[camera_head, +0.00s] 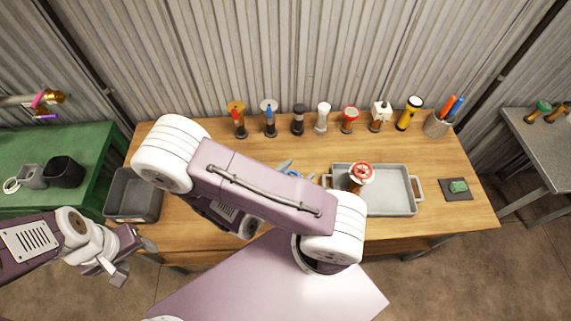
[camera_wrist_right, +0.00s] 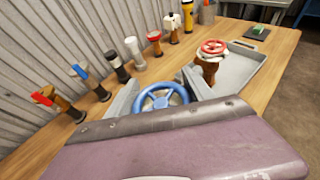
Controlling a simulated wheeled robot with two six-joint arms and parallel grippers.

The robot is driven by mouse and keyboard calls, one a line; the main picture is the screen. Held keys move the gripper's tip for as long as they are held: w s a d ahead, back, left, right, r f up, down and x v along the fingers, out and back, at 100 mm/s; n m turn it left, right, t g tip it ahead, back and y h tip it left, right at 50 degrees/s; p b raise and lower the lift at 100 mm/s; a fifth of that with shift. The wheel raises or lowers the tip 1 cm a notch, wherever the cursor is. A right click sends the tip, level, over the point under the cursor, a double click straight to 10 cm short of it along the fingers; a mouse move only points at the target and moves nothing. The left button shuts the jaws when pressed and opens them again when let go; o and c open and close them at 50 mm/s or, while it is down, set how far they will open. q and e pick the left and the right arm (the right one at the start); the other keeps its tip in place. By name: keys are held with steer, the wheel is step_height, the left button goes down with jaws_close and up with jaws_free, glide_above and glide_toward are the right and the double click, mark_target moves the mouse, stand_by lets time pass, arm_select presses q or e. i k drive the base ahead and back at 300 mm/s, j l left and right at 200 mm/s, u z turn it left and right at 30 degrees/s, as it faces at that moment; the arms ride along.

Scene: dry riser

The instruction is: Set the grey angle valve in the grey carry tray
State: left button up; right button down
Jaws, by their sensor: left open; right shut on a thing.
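The grey carry tray (camera_head: 396,194), with handles at its ends, lies on the right half of the bench. It also shows in the right wrist view (camera_wrist_right: 240,68). My right gripper (camera_wrist_right: 160,92) is shut on a valve with a blue handwheel (camera_wrist_right: 163,100), left of the tray. I take this for the grey angle valve; its body is hidden by the gripper and arm. The blue wheel barely shows in the head view (camera_head: 293,173). My left gripper (camera_head: 134,259) is open and empty, in front of the bench's left end.
A brown valve with a red handwheel (camera_head: 360,175) stands in the tray's left part; its right part is free. Several fittings and a yellow torch (camera_head: 409,114) line the back. A grey bin (camera_head: 133,196) stands at left, a dark pad (camera_head: 456,189) at right.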

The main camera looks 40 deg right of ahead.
mark_target(388, 190)
steer(key=k+l, duration=0.2)
steer(key=l, duration=0.15)
steer(key=k+l, duration=0.2)
steer(key=l, duration=0.15)
steer(key=k+l, duration=0.15)
steer(key=l, duration=0.2)
steer(key=k+l, duration=0.2)
steer(key=l, duration=0.15)
steer(key=k+l, duration=0.2)
steer(key=l, duration=0.15)
